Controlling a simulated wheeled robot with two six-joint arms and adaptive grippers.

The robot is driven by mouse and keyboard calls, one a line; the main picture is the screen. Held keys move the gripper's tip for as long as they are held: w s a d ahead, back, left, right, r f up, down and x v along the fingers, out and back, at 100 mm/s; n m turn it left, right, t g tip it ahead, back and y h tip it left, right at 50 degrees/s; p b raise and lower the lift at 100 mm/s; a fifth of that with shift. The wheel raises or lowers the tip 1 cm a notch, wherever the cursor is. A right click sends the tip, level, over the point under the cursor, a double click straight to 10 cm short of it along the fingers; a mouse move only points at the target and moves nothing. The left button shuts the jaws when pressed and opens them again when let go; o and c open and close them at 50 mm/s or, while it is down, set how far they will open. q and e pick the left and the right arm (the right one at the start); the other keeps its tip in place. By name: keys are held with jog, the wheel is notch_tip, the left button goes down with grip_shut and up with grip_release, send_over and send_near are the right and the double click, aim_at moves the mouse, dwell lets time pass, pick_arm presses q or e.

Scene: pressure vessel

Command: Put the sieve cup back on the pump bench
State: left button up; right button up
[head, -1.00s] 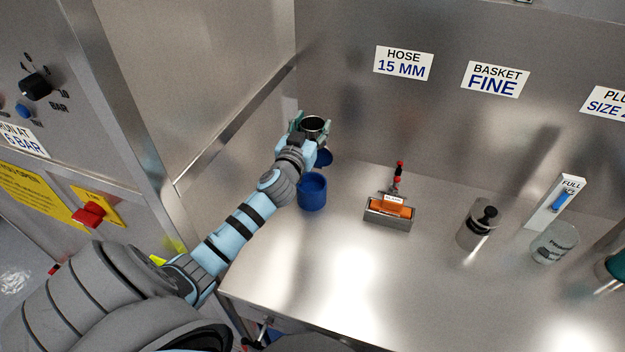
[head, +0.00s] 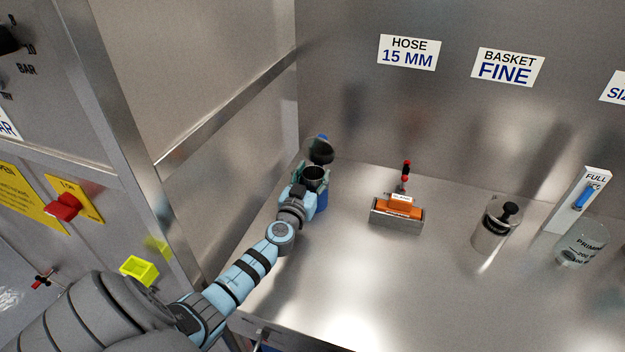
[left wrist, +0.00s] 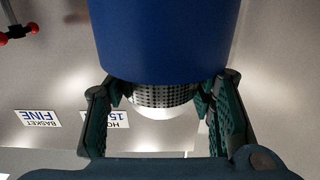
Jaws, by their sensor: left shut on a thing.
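My left gripper (head: 308,180) is shut on the sieve cup (head: 314,179), a dark, open-topped metal cup near the back left corner of the steel bench (head: 350,270). In the left wrist view, whose picture is upside down, the cup's perforated wall (left wrist: 163,95) shows between the fingers (left wrist: 165,110). A blue pot (left wrist: 165,40) covers the rest of the cup there. In the head view the blue pot (head: 322,200) is mostly hidden behind the gripper, below the cup. I cannot tell how far the cup is inside it. My right gripper is not in view.
A round dark disc (head: 320,151) stands behind the cup. To the right are a metal holder with an orange block (head: 398,212), a metal canister with a black knob (head: 494,226) and a glass jar (head: 582,244). The steel side wall is close on the left.

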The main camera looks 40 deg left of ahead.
pick_arm(q)
jog(key=shift+f, duration=0.15)
jog(key=o, duration=1.3)
